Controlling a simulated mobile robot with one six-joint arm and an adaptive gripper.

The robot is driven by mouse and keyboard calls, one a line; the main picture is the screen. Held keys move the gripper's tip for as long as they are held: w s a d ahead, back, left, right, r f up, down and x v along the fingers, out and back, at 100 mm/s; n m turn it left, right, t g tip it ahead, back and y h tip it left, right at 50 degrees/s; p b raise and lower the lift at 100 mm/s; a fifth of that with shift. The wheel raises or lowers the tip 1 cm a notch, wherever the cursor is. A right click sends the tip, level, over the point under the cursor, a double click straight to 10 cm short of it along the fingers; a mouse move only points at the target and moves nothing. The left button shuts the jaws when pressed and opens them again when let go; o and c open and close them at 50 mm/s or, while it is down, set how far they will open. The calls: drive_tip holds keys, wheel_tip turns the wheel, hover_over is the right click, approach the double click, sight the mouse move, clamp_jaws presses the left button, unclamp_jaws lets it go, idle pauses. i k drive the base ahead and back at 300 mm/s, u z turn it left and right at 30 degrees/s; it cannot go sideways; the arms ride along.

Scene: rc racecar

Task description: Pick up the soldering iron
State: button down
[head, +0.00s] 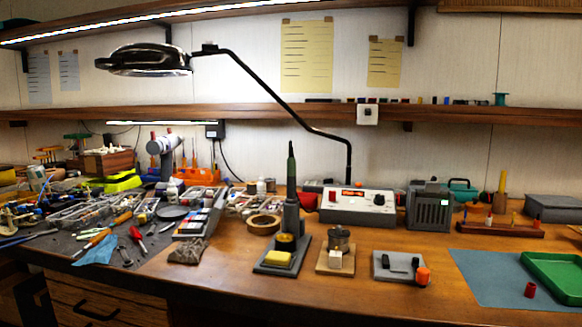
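The soldering iron (291,168) appears to be the slim dark green, pointed piece standing upright in a grey holder (291,215) near the middle of the bench. Its lower end is hidden inside the holder. The holder's dark base (266,266) carries a yellow sponge (277,258) and a small round tin of brass-coloured material (285,241). My gripper is not in view.
A grey soldering station (345,216) stands behind right, beside a dark box (428,210). A roll of tape (263,225) and a small pot (339,239) flank the holder. A lamp arm (290,107) reaches above.

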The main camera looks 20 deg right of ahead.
sight(291, 198)
drive_tip(key=u, duration=1)
drive_tip(key=k, duration=1.1)
drive_tip(key=z, duration=0.75)
